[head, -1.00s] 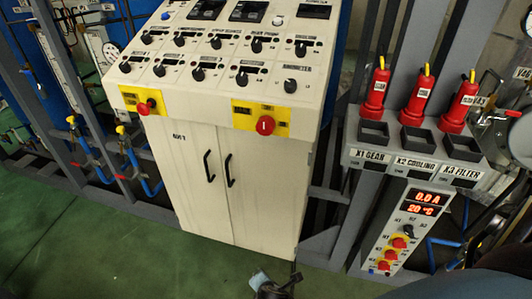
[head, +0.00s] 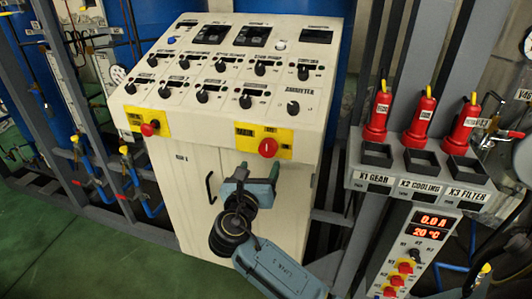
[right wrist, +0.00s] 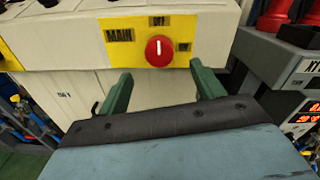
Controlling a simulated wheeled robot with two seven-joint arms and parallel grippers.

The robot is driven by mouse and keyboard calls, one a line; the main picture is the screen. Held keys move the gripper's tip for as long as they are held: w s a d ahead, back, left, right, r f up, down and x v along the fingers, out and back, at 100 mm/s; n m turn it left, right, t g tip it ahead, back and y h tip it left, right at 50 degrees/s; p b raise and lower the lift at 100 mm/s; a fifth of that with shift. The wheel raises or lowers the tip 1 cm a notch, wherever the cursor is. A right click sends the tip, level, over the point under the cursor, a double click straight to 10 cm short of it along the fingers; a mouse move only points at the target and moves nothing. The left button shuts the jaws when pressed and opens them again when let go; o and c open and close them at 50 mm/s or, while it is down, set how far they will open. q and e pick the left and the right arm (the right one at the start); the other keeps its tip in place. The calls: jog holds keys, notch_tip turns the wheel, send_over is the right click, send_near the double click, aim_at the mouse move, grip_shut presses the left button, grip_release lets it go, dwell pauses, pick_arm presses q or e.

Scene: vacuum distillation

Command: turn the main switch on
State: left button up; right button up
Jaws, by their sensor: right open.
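The main switch (head: 268,147) is a round red knob with a white bar on a yellow plate, low on the front of the cream control cabinet. In the right wrist view the main switch (right wrist: 159,51) sits beside a "MAIN" label, its white bar upright. My right gripper (head: 258,170) is just below the switch in the head view. In the right wrist view its two green fingers (right wrist: 160,80) are spread wide and empty, with the knob beyond and between them, apart from both. My left gripper is not in view.
A second red knob (head: 149,129) on a yellow plate is at the cabinet's left. Black knobs (head: 202,96) cover the sloped panel. Red plugs (head: 421,117) stand by grey sockets on a rack at right, above a small switch panel (head: 414,252). Green floor is clear at lower left.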

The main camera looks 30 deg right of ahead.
aim_at(267, 151)
jog(key=x, duration=0.7)
jog(key=shift+w+d, duration=0.25)
jog(key=shift+c, duration=0.5)
jog(key=c, duration=0.9)
